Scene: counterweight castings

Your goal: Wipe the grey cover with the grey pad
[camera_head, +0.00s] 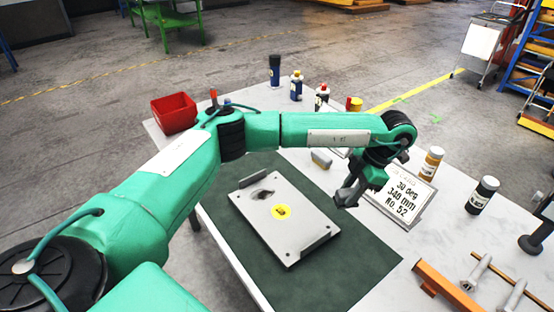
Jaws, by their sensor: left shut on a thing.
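The grey cover (262,222) lies flat on a dark green mat (338,270). It has a yellow round sticker, a dark smudge near its upper left, and raised strips at two ends. My left gripper (348,194) is right of the cover, reaching down from the bent wrist. It is shut on a small grey piece, which looks like the grey pad (345,199) and is largely hidden by the jaws. The pad looks apart from the cover; its height above the mat is hard to tell. My right gripper is not in view.
A small grey and tan block (321,158) lies behind the gripper. A sign (408,196) and bottles (482,195) stand to the right. A red bin (174,113) is at the back left. An orange bar (447,287) lies front right.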

